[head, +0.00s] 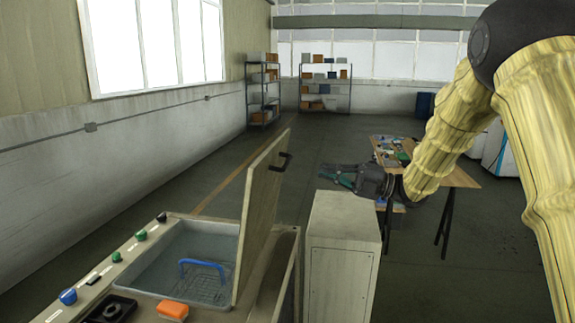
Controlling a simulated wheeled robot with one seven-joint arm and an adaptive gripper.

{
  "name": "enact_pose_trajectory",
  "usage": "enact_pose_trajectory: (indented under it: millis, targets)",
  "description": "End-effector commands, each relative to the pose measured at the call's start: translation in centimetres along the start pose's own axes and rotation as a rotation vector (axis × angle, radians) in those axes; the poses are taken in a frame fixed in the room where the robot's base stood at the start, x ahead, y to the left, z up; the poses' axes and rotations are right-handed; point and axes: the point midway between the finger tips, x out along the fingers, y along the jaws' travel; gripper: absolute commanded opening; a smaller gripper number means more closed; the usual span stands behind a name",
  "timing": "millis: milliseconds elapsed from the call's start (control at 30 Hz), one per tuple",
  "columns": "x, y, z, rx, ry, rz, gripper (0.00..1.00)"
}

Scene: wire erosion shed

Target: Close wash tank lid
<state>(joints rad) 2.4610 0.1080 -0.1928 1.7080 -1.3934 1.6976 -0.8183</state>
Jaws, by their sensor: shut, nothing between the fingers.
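The wash tank (160,265) stands at the lower left, with its opening uncovered. Its lid (258,210) is raised, tilted up from the right side of the opening. A dark handle (280,161) sits near the lid's top edge. A wire basket with a blue handle (202,264) is inside the tank. My gripper (338,174) is to the right of the lid, apart from it, above a pale cabinet. Its fingers point left toward the lid and are shut and empty.
An orange block (172,310) lies on the tank's front rim. Knobs (68,296) line its left edge. The pale cabinet (341,255) stands right of the tank. A workbench (455,177) with small items is behind my arm. Shelves (325,88) stand at the back; open floor lies between.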

Motion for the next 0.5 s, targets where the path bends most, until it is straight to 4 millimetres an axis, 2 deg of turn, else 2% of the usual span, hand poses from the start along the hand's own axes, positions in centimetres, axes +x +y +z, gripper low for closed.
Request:
enact_pose_trajectory:
  millis: [167, 500]
  targets:
    - [1.6, 0.3, 0.0, -0.001, 0.003, -0.001, 0.00]
    - [7.1, 0.3, -0.1, 0.003, 0.002, -0.001, 0.00]
